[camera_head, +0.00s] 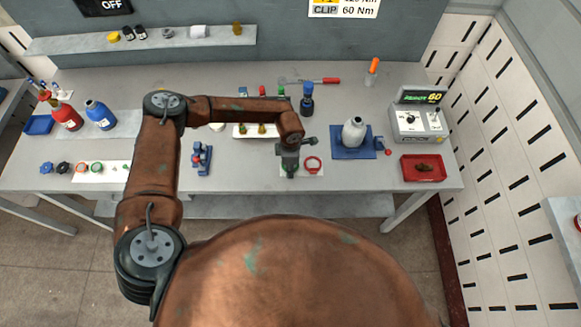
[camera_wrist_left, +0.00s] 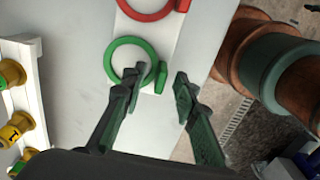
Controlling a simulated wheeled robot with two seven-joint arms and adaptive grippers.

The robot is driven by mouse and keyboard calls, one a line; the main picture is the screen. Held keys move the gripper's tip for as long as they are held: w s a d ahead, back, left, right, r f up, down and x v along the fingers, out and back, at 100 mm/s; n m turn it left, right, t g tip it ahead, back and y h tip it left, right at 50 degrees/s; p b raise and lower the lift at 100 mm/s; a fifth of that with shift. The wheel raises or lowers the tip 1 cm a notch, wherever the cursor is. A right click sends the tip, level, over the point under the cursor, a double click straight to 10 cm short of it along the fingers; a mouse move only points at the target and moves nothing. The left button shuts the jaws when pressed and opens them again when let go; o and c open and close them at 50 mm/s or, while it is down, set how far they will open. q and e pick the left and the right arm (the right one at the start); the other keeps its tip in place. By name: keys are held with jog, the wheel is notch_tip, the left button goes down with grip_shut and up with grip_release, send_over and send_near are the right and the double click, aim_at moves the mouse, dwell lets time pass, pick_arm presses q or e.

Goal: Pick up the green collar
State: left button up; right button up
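The green collar (camera_wrist_left: 112,62) is a ring with a small tab, lying flat on a white mat (camera_wrist_left: 154,35) in the left wrist view. My left gripper (camera_wrist_left: 160,80) is open above it. Its fingers lie on either side of the tab, and one fingertip overlaps the ring in the picture. Contact cannot be told. In the head view my left gripper (camera_head: 288,172) points down over the mat (camera_head: 301,172) and hides the green collar. A red collar (camera_head: 312,163) lies beside it; it also shows in the left wrist view (camera_wrist_left: 148,15). My right gripper is not in view.
A red tray (camera_head: 438,169) and a grey box (camera_head: 418,124) are farther right. A white rack (camera_wrist_left: 28,50) holds yellow and green spools. Bottles stand at the far left.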

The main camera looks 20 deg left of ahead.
pick_arm(q)
jog(key=shift+f, duration=0.3)
jog(key=shift+c, duration=0.5)
grip_shut()
jog(key=shift+r, duration=0.15)
